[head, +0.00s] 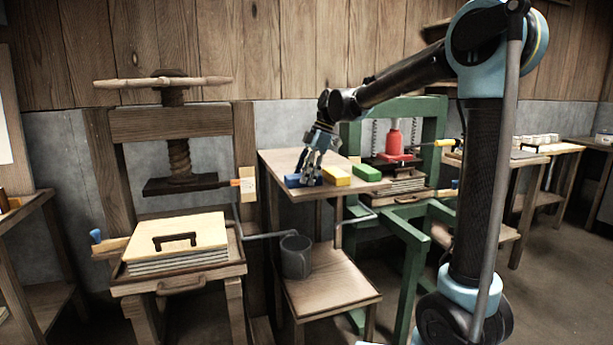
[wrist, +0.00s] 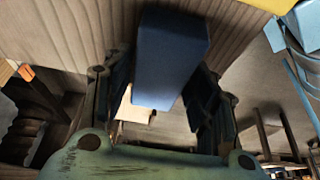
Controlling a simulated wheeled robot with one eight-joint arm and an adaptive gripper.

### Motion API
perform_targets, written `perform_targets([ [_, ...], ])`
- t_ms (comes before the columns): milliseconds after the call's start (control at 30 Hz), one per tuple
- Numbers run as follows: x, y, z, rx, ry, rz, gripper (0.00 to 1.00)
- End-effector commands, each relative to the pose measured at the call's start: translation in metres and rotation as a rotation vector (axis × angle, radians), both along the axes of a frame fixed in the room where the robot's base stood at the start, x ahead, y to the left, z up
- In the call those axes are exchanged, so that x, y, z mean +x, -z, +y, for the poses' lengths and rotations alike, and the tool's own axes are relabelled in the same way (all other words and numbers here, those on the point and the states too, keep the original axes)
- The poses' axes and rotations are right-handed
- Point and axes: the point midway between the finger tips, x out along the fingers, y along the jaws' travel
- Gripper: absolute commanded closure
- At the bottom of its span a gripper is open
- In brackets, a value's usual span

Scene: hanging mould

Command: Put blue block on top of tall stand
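The blue block (head: 293,181) is at the front left of the tall wooden stand's top (head: 277,160), near its front edge. In the wrist view the blue block (wrist: 170,55) lies between the two fingers, against the wooden top. My gripper (head: 311,172) points down at the block, and its fingers (wrist: 165,95) are on either side of it, very close. Whether they touch the block is unclear. The fingers hide part of the block in the head view. Whether its underside rests on the board cannot be seen.
A yellow block (head: 337,176) and a green block (head: 367,173) sit to the right on the same top. A wooden press (head: 170,125) stands left, a green press (head: 435,115) behind right.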

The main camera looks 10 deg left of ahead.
Motion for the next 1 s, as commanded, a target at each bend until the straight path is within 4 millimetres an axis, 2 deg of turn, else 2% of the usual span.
perform_targets([
  [467, 0.000, -0.005, -0.001, 0.000, 0.000, 0.000, 0.35],
  [567, 0.003, -0.016, -0.004, 0.000, 0.000, 0.000, 0.35],
  [1000, 0.019, -0.090, -0.030, 0.000, 0.000, 0.000, 0.35],
])
